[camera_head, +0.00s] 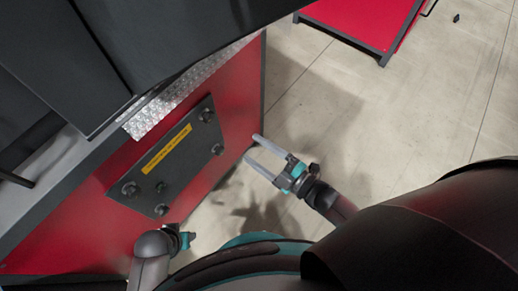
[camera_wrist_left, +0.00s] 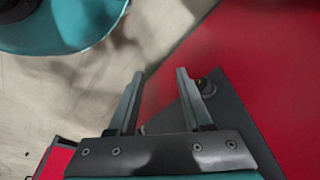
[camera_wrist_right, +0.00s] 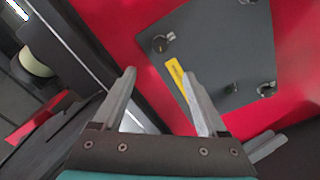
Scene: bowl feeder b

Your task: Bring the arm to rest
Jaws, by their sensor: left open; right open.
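My right gripper (camera_head: 252,148) is open and empty, with its two pale fingers pointing left beside the red machine. Its spread fingers also show in the right wrist view (camera_wrist_right: 158,74), with nothing between them but the machine behind. My left gripper shows in the left wrist view (camera_wrist_left: 160,73), open and empty, with floor and red panel beyond it. In the head view only part of my left arm shows at the lower left, and its fingers are hard to make out.
The red machine (camera_head: 75,238) fills the left side. Its dark control plate (camera_head: 200,140) carries several knobs and a yellow label (camera_head: 167,149). Another red unit (camera_head: 360,20) stands at the top right. The pale floor (camera_head: 420,110) between them is clear.

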